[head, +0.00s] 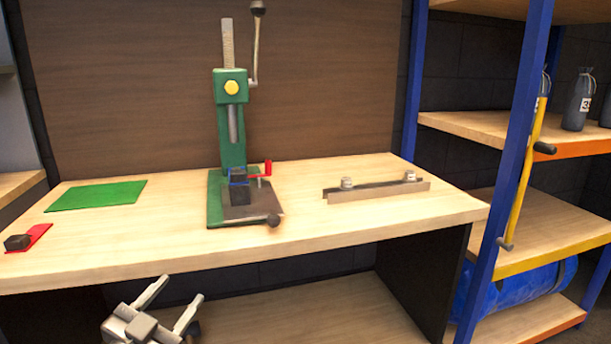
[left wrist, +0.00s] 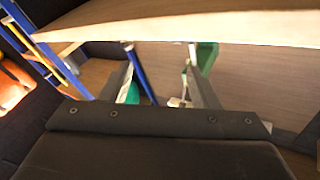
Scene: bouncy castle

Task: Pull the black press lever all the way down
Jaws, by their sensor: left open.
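The press lever (head: 256,45) is a thin grey rod with a dark round knob (head: 258,8) at its top. It stands almost upright at the right side of the green press (head: 232,130), which is on the workbench. My left gripper (head: 180,290) is open and empty, low in front of the bench and below its top, well apart from the lever. Its two fingers also show in the left wrist view (left wrist: 160,78), with nothing between them that I can tell is held. My right gripper is not in view.
On the wooden bench (head: 340,230) lie a green mat (head: 97,195), a dark block (head: 17,242) on a red plate, and a metal bar (head: 378,190) with bolts. A blue-framed shelf (head: 510,140) stands at the right. The air in front of the press is clear.

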